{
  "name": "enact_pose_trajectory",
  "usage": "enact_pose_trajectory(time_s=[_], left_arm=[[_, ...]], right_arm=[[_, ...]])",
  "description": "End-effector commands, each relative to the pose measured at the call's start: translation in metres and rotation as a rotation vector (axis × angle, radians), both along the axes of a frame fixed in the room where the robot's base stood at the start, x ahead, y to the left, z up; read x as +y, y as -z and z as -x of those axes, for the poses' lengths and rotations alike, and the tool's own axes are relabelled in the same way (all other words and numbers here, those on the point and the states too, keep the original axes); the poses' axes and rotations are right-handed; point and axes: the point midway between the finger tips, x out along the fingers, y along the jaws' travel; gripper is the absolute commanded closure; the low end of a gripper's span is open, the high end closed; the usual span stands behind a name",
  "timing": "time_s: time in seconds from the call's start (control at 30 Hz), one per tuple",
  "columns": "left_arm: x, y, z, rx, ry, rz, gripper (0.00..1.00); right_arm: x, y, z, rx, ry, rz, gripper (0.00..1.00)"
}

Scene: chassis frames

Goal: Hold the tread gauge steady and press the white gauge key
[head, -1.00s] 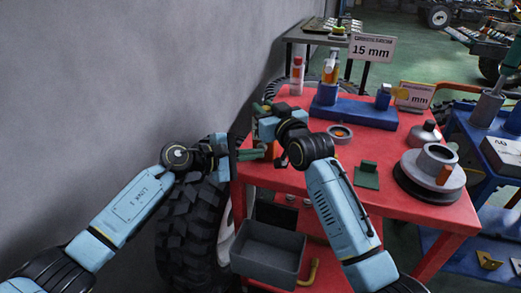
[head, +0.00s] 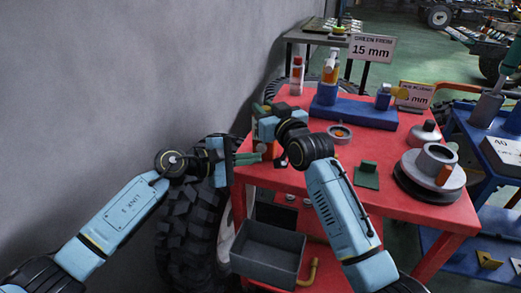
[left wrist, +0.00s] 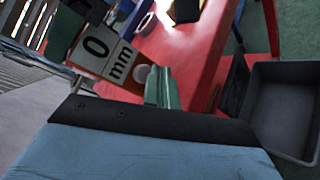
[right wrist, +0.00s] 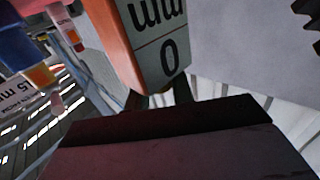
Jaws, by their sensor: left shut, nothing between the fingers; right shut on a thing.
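The orange tread gauge (head: 267,149) is in my right gripper (head: 261,110) at the near left corner of the red cart. In the left wrist view the gauge (left wrist: 121,84) shows a white face reading "0 mm" and the round white key (left wrist: 142,73) at its end. My left gripper (head: 257,159) is shut and empty; its green fingertips (left wrist: 165,75) are right beside the key, and I cannot tell whether they touch it. In the right wrist view the gauge (right wrist: 137,45) sits at my right fingertips, its face upside down.
The red cart top (head: 325,170) carries a blue block stand (head: 357,112), a ring (head: 340,133), a green piece (head: 367,176) and a grey hub (head: 436,160). A grey bin (head: 268,250) is below the front edge. A tyre (head: 185,235) and wall are at left.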

Motion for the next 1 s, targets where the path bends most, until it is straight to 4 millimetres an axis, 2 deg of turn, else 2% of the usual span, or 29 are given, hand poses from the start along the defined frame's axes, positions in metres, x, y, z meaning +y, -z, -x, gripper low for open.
enact_pose_trajectory(time_s=[0.5,1.0], left_arm=[[0.015,0.001,0.044,0.001,0.0,-0.001,1.0],[0.015,0.0,0.047,0.0,0.0,0.0,1.0]], right_arm=[[0.0,0.0,0.0,0.0,0.0,0.0,1.0],[0.0,0.0,0.0,0.0,0.0,0.0,1.0]])
